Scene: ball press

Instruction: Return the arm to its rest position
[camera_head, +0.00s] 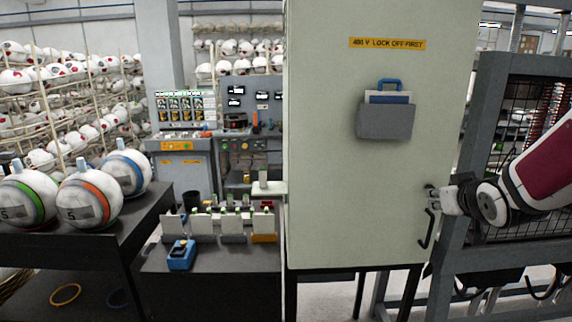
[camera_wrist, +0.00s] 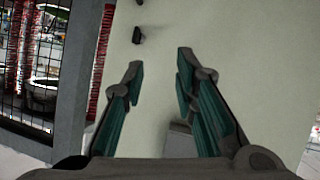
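My gripper (camera_head: 432,193) is at the right of the head view, at the right edge of a pale cabinet door (camera_head: 330,150), close to a black hook-shaped handle (camera_head: 426,230). In the wrist view my gripper (camera_wrist: 158,62) has its two fingers apart with nothing between them, and the pale door surface lies beyond. Small dark fittings (camera_wrist: 138,36) show on the door past the fingertips. I cannot tell whether a finger touches the door. My arm reaches in from the right.
A grey frame with black mesh (camera_head: 490,150) stands right of the cabinet, close to my arm. A grey pocket (camera_head: 386,120) with a blue clipboard hangs on the door. Striped balls (camera_head: 90,200) sit on a dark table at left. A blue device (camera_head: 181,255) lies on a bench.

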